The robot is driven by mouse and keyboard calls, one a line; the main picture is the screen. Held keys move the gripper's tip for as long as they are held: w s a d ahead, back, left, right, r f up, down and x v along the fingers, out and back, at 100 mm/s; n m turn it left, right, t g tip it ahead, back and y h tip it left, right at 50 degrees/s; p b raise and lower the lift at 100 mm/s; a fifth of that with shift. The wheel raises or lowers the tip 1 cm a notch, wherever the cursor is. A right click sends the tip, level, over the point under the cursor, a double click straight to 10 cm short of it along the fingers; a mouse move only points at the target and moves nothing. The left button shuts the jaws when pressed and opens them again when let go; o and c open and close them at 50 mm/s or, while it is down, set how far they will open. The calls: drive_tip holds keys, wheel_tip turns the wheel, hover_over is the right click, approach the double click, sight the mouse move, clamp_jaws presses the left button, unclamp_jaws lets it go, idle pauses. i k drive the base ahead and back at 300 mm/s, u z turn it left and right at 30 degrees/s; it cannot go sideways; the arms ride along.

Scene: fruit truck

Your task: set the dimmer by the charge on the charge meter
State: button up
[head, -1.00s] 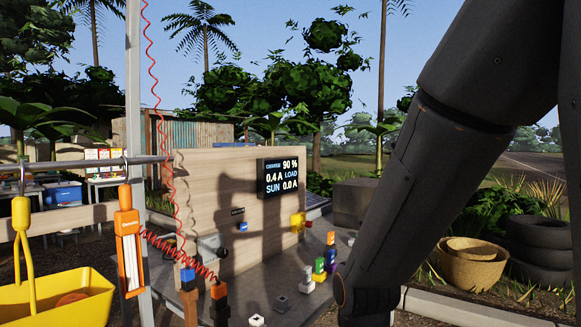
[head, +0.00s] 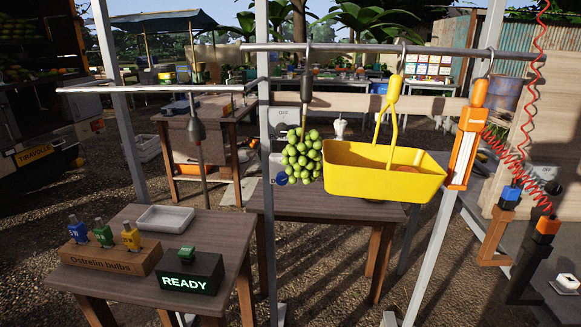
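The charge meter is outside this view. I cannot pick out the dimmer with certainty. Grey panels marked OFF (head: 284,116) show partly behind the hanging green fruit bunch (head: 303,160); what they belong to is unclear. At the right edge, a post with a blue and black top (head: 508,197) and a black post with an orange top (head: 545,229) stand by the wooden board, near a coiled red cord (head: 528,120). My gripper and arm are not in this view.
A yellow basket (head: 345,180) and an orange hanging scale (head: 464,148) hang from a metal rail (head: 360,48). On the near table stand a wooden bulb block (head: 100,262) with three bulbs, a box reading READY (head: 205,284) and a grey tray (head: 165,220).

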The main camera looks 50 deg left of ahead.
sight(281, 179)
drive_tip(key=u, duration=1.95)
drive_tip(key=k, duration=1.1)
drive_tip(key=u, duration=0.95)
drive_tip(key=i, duration=1.6)
drive_tip(key=z, duration=0.8)
drive_tip(key=i, duration=0.3)
drive_tip(key=z, duration=0.2)
